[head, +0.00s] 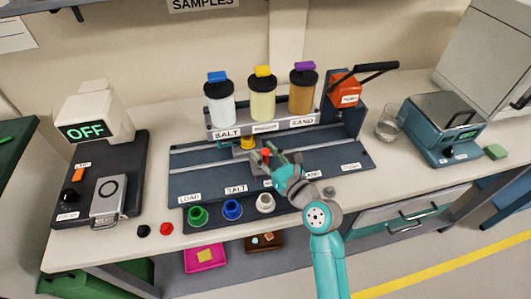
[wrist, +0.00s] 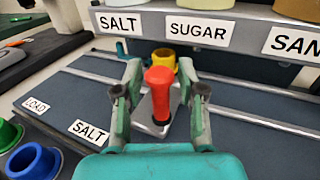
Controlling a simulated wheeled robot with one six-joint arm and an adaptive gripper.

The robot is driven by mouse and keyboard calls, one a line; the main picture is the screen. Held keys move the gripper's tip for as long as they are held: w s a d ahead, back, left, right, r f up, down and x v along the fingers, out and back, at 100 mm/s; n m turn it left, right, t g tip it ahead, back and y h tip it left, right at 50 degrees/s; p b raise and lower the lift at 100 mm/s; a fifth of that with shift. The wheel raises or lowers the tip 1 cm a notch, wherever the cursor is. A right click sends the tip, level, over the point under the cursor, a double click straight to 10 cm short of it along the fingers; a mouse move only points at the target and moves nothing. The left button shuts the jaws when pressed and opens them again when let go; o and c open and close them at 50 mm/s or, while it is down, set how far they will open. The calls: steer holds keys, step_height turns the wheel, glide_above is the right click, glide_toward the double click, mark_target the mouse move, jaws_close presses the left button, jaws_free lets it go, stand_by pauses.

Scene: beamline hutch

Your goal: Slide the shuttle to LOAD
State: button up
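The shuttle (wrist: 150,126) is a small grey plate on the railed dark board, with an upright red handle (wrist: 159,92) and a yellow cup (wrist: 164,59) behind it. In the head view the red handle (head: 265,153) and yellow cup (head: 248,143) are below the dispensers, right of the front SALT label (head: 236,188). The LOAD label (head: 189,198) is at the board's left end, also in the wrist view (wrist: 36,105). My gripper (wrist: 160,72) is open, with one finger on each side of the red handle and small gaps visible. My gripper hides part of the shuttle in the head view.
Green (head: 198,215), blue (head: 232,210) and white (head: 265,203) cups stand along the front edge. The dispenser shelf (wrist: 230,28) is close behind the rails. The board (head: 205,180) between the shuttle and LOAD looks clear. A black-handled press (head: 346,92) stands at the right.

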steer(key=shift+s+d, duration=0.4)
steer(key=v, duration=1.1)
